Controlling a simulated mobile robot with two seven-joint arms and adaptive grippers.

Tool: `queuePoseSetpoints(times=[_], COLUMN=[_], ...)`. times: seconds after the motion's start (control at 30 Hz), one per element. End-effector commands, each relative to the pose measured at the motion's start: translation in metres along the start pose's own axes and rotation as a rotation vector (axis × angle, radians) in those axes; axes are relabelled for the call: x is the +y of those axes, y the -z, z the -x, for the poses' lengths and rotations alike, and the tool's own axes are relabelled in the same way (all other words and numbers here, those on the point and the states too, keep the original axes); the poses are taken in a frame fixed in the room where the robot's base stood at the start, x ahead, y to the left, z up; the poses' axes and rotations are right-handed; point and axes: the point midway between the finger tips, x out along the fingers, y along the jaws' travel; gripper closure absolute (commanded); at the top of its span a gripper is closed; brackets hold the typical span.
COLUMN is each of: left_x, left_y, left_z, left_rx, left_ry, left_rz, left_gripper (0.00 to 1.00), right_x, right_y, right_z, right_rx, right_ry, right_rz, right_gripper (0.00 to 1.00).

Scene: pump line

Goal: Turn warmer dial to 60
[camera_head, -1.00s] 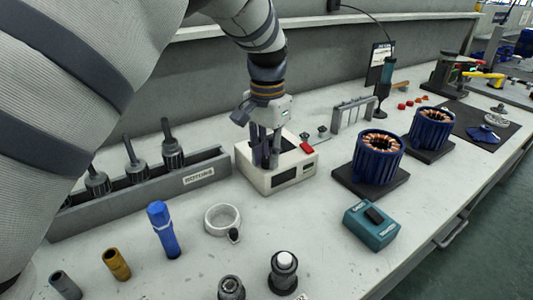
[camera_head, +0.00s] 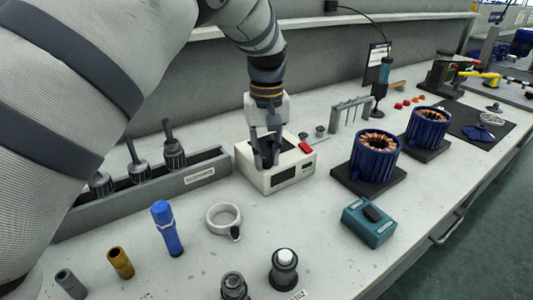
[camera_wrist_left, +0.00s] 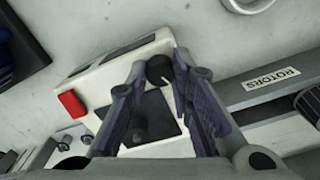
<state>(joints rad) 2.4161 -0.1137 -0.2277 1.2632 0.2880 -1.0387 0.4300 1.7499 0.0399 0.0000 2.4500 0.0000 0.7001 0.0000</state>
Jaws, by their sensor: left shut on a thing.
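The warmer (camera_head: 270,182) is a white box with a dark top plate, a dark front window and a red switch (camera_head: 306,148). It stands on the bench below my left arm. My left gripper (camera_head: 266,166) points down onto the warmer. In the left wrist view, the black dial (camera_wrist_left: 160,70) with a pale pointer mark sits between the fingertips of my left gripper (camera_wrist_left: 160,72), which is shut on it. My right gripper is not in view.
A grey rack of rotors (camera_head: 150,192) stands left of the warmer. Two blue stators (camera_head: 374,160) stand on dark pads to the right.

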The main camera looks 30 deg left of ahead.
Motion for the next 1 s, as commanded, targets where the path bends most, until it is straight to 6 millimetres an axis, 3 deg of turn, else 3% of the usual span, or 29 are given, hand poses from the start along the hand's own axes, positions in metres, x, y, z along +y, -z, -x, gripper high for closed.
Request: queuePoseSetpoints(times=[0.4, 0.97, 1.0], left_x=[-0.0006, -0.0007, -0.0007], left_y=[0.0005, 0.0005, 0.0005], left_z=[-0.0001, -0.0003, -0.0003], left_rx=[0.001, 0.001, 0.001], left_ry=[0.001, 0.001, 0.001], left_rz=[0.168, 0.190, 0.190], left_gripper=[1.00, 1.00, 0.70], right_x=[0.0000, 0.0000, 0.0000], right_y=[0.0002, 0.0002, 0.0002], right_z=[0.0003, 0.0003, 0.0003], right_rx=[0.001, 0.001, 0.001], right_ry=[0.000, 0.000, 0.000], right_rz=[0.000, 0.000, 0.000], right_gripper=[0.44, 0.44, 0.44])
